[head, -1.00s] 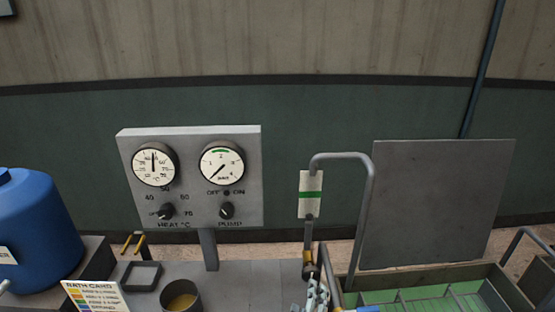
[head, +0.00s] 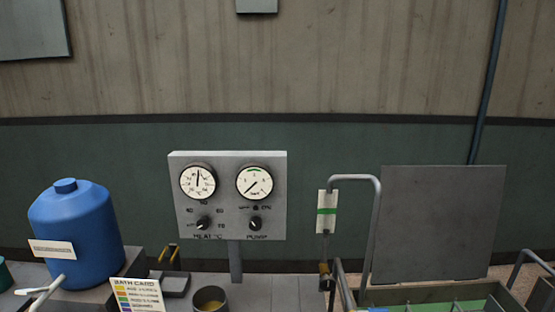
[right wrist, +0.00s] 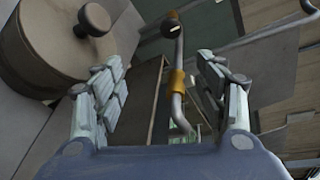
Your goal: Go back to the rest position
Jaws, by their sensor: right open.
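My right gripper (right wrist: 160,78) shows in the right wrist view with its two pale, padded fingers spread wide. It is open and holds nothing. A bent grey pipe with a brass collar (right wrist: 176,82) and a dark round knob shows in the gap beyond the fingers; I cannot tell how far off it is. Neither gripper shows in the head view, and my left gripper is not in view.
A gauge panel (head: 228,196) stands at the back. A blue jug (head: 77,235) and a bath card (head: 137,294) are left, with a small cup (head: 210,299) nearby. A grey upright plate (head: 430,222) stands behind a tray (head: 440,295). A round knobbed lid (right wrist: 62,40) is close by.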

